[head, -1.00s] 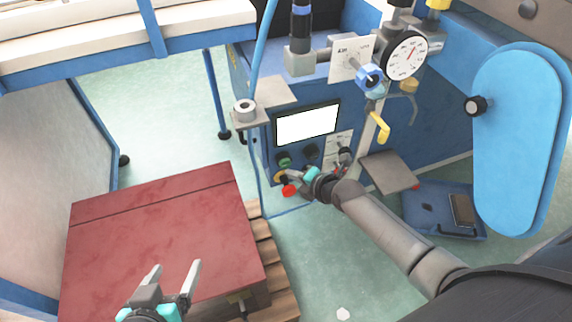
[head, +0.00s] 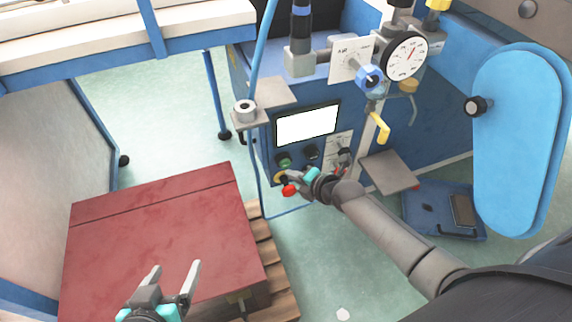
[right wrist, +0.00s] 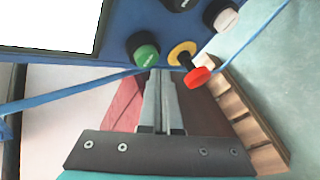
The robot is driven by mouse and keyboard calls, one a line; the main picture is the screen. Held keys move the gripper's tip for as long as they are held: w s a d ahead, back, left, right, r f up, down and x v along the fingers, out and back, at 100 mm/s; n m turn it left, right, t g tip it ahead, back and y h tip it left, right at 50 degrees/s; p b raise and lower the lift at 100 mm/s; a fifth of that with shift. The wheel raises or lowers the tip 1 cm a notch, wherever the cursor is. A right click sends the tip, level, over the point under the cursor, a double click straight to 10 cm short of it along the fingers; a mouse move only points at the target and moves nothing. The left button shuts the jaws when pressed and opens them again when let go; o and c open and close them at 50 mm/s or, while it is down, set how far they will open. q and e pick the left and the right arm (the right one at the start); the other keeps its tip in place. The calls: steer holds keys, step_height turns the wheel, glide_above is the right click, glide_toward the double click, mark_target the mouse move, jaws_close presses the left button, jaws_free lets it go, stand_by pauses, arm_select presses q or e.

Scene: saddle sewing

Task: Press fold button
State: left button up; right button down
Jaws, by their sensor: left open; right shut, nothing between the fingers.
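My right gripper (head: 291,173) is at the front panel of the blue machine, its fingers shut and empty. In the right wrist view the shut fingertips (right wrist: 165,73) lie just below and between a green button (right wrist: 143,49) and a yellow-collared red knob (right wrist: 193,70). Whether they touch either one cannot be told. The green button (head: 284,162) and the red knob (head: 289,190) also show in the head view. Which control is the fold button is not readable. My left gripper (head: 175,282) is open and empty above the dark red box.
A lit white screen (head: 307,125) sits above the buttons. A black button (head: 311,152) is right of the green one. The dark red box (head: 160,220) rests on a wooden pallet (head: 268,245) at left. A grey plate (head: 392,172) juts out to the right.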

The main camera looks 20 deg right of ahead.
steer(key=shift+w, duration=0.1)
stand_by(0.7)
steer(key=shift+w, duration=0.35)
steer(key=shift+w+d+b, duration=0.1)
steer(key=shift+w+b, duration=0.4)
steer(key=shift+w, duration=0.05)
stand_by(0.9)
steer(key=shift+s, duration=0.15)
steer(key=shift+s+p, duration=0.65)
steer(key=shift+s, duration=0.15)
steer(key=shift+s, duration=0.1)
steer(key=s+p, duration=0.1)
steer(key=s, duration=0.1)
steer(key=s+p, duration=0.2)
steer(key=s, duration=0.1)
steer(key=shift+a, duration=0.2)
